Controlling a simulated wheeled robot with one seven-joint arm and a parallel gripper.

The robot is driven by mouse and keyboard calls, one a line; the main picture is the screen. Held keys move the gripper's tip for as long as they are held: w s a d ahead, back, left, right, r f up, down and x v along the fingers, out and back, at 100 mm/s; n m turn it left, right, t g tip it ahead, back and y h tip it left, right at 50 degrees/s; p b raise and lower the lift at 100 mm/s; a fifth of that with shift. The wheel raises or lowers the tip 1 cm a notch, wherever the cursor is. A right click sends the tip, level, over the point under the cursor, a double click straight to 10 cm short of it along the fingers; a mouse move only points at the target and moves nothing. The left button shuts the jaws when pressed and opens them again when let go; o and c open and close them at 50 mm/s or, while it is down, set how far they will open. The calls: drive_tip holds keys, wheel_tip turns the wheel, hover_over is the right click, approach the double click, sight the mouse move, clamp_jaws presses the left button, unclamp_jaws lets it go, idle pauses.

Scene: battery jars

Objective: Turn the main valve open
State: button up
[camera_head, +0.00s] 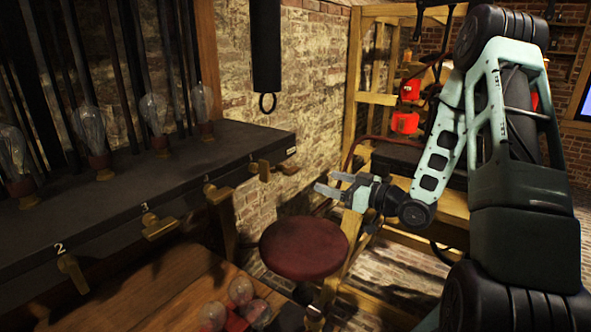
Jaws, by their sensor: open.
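A row of brass valve handles runs along the front edge of a dark bench. One handle (71,268) sits below the number 2, and another (158,227) sits by the number 3. A third handle (217,193) is farther along. The farthest valve (262,169) is near the bench's right end, by a small pale label (291,150) too small to read. I cannot tell for certain which is the main valve. My gripper (329,184) is open and empty, to the right of the farthest valve and apart from it, its fingers pointing left.
Glass bulbs (90,130) stand on the dark bench (115,210) before dark upright rods. A round red stool (304,248) stands below my gripper. Several loose bulbs (240,290) lie at the bottom. A black cylinder (266,50) with a ring hangs above. A wooden frame (352,70) stands behind.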

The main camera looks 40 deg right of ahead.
sight(295, 171)
drive_tip(key=p+x, duration=0.2)
drive_tip(key=x, duration=0.9)
drive_tip(key=shift+w, duration=0.25)
drive_tip(key=shift+f, duration=0.1)
drive_tip(key=c, duration=1)
